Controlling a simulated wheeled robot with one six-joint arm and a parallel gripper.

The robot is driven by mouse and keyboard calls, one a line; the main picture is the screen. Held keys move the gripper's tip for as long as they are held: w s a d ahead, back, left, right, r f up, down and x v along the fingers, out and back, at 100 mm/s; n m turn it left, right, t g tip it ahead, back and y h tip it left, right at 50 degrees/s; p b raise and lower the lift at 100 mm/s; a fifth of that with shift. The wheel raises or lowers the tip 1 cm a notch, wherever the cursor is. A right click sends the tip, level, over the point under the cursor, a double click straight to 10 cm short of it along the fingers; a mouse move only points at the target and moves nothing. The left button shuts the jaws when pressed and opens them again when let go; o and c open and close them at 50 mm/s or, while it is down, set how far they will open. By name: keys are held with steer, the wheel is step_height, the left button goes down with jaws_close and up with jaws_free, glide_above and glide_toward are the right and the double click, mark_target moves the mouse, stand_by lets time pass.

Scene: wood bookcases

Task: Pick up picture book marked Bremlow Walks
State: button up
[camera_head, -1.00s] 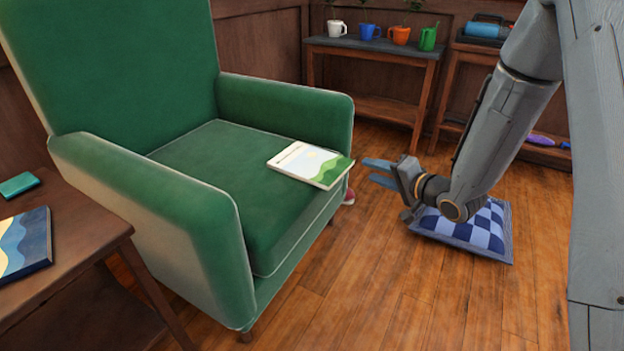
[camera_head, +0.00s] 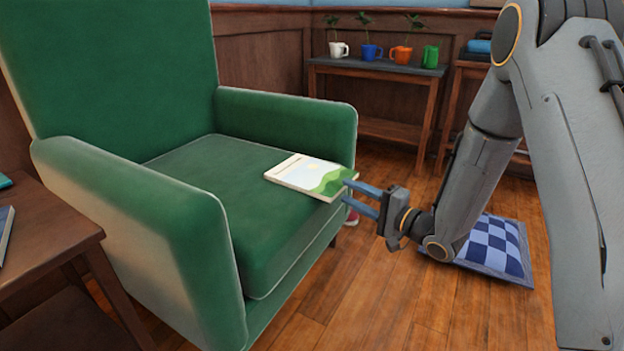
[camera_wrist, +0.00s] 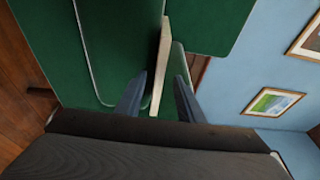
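A thin picture book (camera_head: 309,175) with a pale cover and green hills lies flat on the seat of the green armchair (camera_head: 215,185), its corner at the seat's right front edge. Its title is too small to read. My gripper (camera_head: 363,198) is open at the book's right corner, its two blue-grey fingers pointing left toward it. In the wrist view the book (camera_wrist: 160,68) shows edge-on, its near end between the two spread fingers (camera_wrist: 158,97). Neither finger visibly grips it.
A wooden side table (camera_head: 50,240) stands at the left with the edge of a dark book (camera_head: 5,232). A checkered cushion (camera_head: 497,247) lies on the floor behind my arm. A shelf (camera_head: 385,68) with several mugs stands at the back.

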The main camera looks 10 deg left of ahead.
mark_target(344, 187)
steer(key=b+x, duration=0.2)
steer(key=x, duration=0.1)
steer(key=shift+w+f, duration=0.15)
steer(key=shift+w, duration=0.2)
steer(key=shift+w+a, duration=0.15)
steer(key=shift+a, duration=0.05)
jaws_close()
steer(key=shift+r, duration=0.3)
